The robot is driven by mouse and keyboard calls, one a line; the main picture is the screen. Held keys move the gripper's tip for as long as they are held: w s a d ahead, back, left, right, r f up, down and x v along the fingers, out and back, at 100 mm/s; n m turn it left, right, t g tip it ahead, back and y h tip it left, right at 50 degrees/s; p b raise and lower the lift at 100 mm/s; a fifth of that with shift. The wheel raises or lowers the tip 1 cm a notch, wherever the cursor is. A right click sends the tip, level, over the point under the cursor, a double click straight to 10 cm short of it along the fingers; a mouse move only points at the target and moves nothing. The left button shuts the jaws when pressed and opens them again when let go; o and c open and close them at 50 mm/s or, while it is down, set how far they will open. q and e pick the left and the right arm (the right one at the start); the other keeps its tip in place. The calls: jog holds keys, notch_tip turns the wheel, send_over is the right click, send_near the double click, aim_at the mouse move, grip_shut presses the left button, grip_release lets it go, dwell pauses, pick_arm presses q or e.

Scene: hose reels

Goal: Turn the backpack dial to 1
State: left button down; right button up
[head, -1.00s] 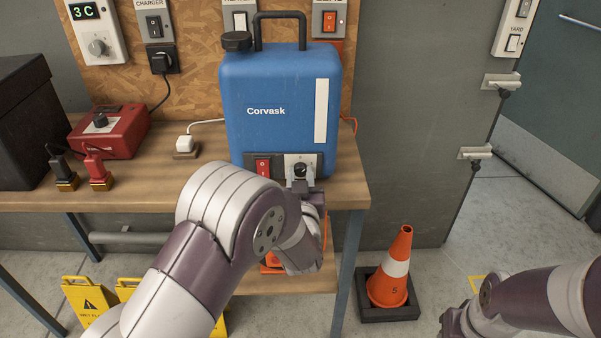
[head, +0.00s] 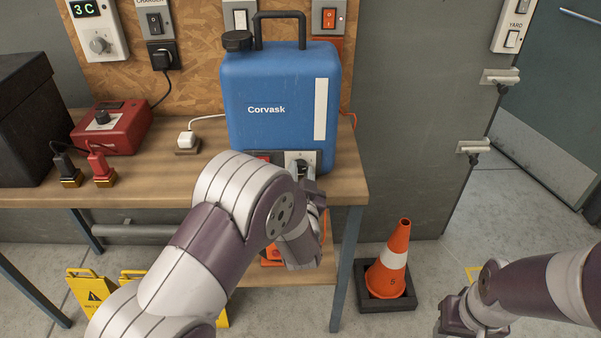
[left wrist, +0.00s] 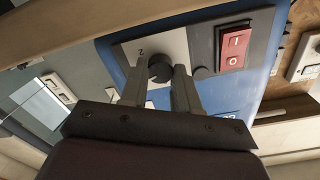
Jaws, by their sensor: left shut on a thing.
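The blue backpack (head: 275,85) labelled Corvask stands upright on the wooden bench. Its black dial (left wrist: 160,68) is on a pale plate low on the front, with a mark that looks like a 2 on the plate; other marks are hidden or unreadable. My left gripper (left wrist: 159,78) has one finger on each side of the dial knob and is shut on it. In the head view the left gripper (head: 306,177) partly covers the dial. My right gripper (head: 452,318) is low at the right, away from the backpack; its fingers are not clear.
A red rocker switch (left wrist: 233,48) sits beside the dial plate. A red box (head: 112,128) with a knob and two plugs are left on the bench (head: 190,185). An orange cone (head: 391,260) and yellow floor signs (head: 85,290) stand below.

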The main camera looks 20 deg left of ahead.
pick_arm(q)
jog(key=c, duration=0.8)
grip_release()
jog(key=v, duration=1.2)
jog(key=shift+s+d, duration=0.1)
jog(key=shift+s, duration=0.25)
